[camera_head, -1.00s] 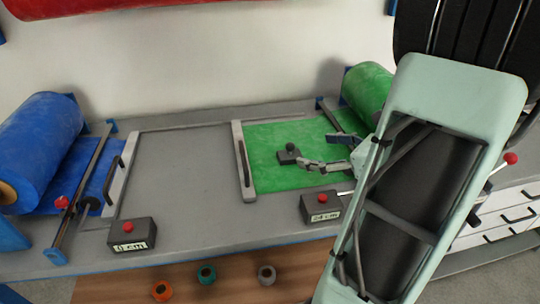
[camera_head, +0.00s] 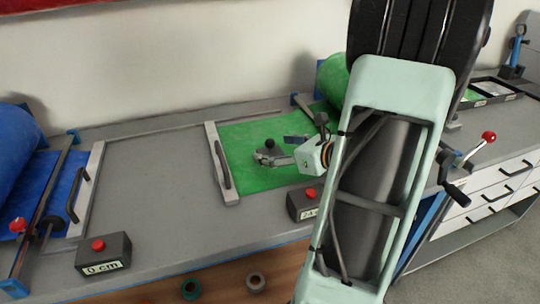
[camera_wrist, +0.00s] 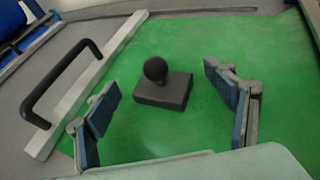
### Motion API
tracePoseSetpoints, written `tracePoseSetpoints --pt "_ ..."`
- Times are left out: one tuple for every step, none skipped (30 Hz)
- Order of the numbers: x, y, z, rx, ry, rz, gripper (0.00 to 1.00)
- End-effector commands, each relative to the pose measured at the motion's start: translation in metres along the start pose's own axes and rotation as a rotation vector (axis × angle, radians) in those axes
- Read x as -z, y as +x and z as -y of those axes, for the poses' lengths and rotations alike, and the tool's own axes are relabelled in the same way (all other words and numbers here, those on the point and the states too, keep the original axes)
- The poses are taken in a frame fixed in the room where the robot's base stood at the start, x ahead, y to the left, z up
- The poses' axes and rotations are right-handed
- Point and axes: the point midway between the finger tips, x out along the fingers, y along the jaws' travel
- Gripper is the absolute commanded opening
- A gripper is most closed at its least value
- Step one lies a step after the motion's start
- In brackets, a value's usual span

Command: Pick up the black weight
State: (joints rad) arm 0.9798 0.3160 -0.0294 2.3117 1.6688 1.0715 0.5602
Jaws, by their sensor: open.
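The black weight (camera_wrist: 163,90) is a dark block with a round knob on top. It sits upright on the green sheet (camera_wrist: 225,135). In the head view the weight's knob (camera_head: 270,144) shows just behind my gripper (camera_head: 284,150), which hides most of the block. In the wrist view my gripper (camera_wrist: 168,112) is open, with one blue-padded finger on each side of the weight. Neither finger appears to touch it.
A pale bar with a black handle (camera_wrist: 62,80) lies at the sheet's left edge. A button box (camera_head: 304,201) stands in front of the sheet, and a "0 cm" box (camera_head: 103,254) stands farther left. A green roll (camera_head: 332,80) is behind. The grey table between the sheets is clear.

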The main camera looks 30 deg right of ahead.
Motion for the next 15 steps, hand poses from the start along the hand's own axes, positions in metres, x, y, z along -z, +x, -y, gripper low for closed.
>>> tracePoseSetpoints --pt "0.002 0.009 0.0 -0.001 0.0 0.0 0.77" --pt "0.002 0.012 0.0 -0.001 -0.001 0.0 0.77" --pt "0.001 0.016 0.0 -0.001 -0.002 0.0 0.77" --pt "0.001 0.018 0.0 -0.001 -0.002 0.0 0.77" --pt "0.001 0.02 0.0 0.0 -0.001 0.0 0.77" --pt "0.001 0.021 0.001 0.001 -0.001 0.0 0.77" --pt "0.0 0.022 0.001 0.001 0.0 0.0 0.77" --pt "0.0 0.022 0.001 0.002 0.0 0.0 0.77" --pt "0.0 0.022 0.001 0.002 0.0 0.0 0.77" --pt "0.0 0.021 0.001 0.002 0.0 0.0 0.77" --pt "0.0 0.021 0.001 0.002 0.0 0.0 0.77" --pt "0.0 0.021 0.001 0.002 0.0 0.0 0.77" --pt "0.0 0.021 0.001 0.002 0.0 0.0 0.75" --pt "0.0 0.021 0.001 0.002 0.0 0.0 0.72" --pt "0.0 0.021 0.001 0.001 0.0 0.0 0.67"
